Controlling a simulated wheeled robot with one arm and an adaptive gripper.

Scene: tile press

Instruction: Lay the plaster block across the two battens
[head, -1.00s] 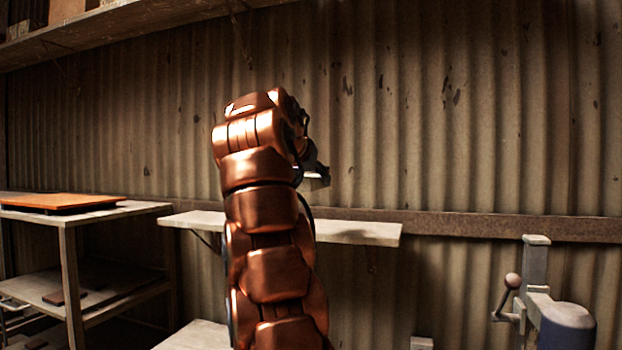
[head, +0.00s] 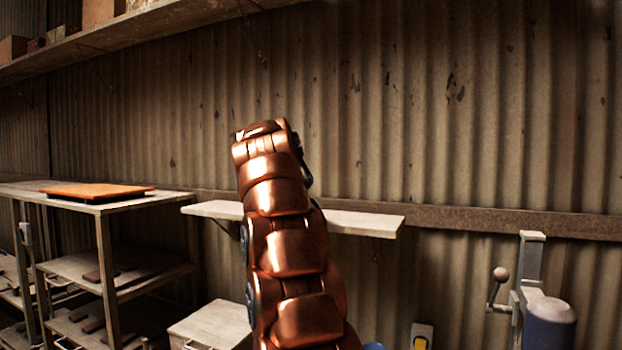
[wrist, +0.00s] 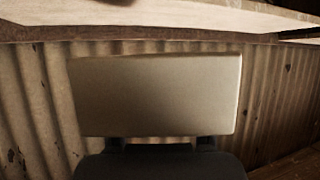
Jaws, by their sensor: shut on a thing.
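In the wrist view, a pale, flat, rectangular block (wrist: 155,95), which I take for the plaster block, sits in front of my gripper (wrist: 160,143). The dark finger ends meet its lower edge, and my gripper is shut on it. In the head view, my copper arm hides the gripper and block. Small dark brown strips lie on the middle shelf (head: 100,273) and lower shelf (head: 92,324) of the left rack. They may be battens, but I cannot tell which two the task means.
An orange board (head: 97,191) lies on top of the rack (head: 30,192). A narrow wall shelf (head: 365,222) runs behind my arm. A pale box (head: 210,325) stands low beside the rack. A blue lever press (head: 550,322) stands at right. A high shelf (head: 150,25) crosses upper left.

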